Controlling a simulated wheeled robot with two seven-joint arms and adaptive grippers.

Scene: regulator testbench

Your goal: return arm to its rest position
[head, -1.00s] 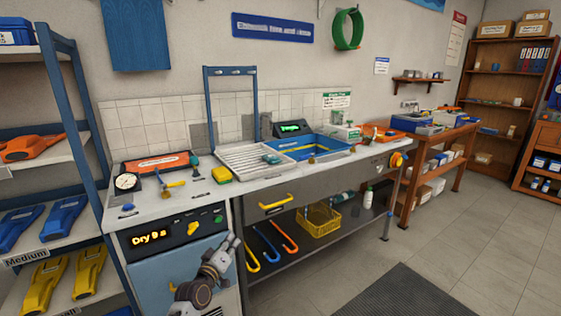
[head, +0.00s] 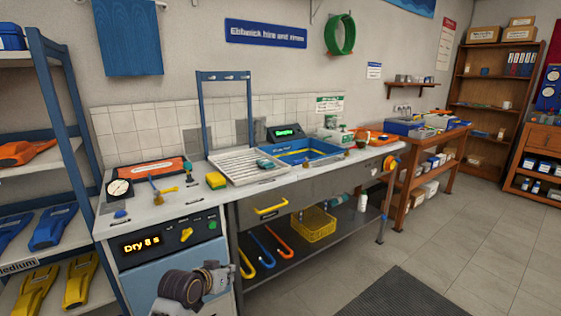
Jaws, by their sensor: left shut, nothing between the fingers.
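My left gripper (head: 214,275) is at the bottom of the head view, in front of the pale blue door of the drying cabinet (head: 155,270). Its fingers look shut with nothing held, and it is apart from the worktop. My left arm (head: 183,289) is folded low beside it, seen from its dark round joint. My right gripper is out of view.
The worktop holds a pressure gauge (head: 119,188), a yellow sponge (head: 216,180), a ribbed drain tray (head: 242,168) and a blue basin (head: 297,152). A shelf rack (head: 67,140) stands close at left. A yellow basket (head: 314,225) sits under the bench. Floor at right is clear.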

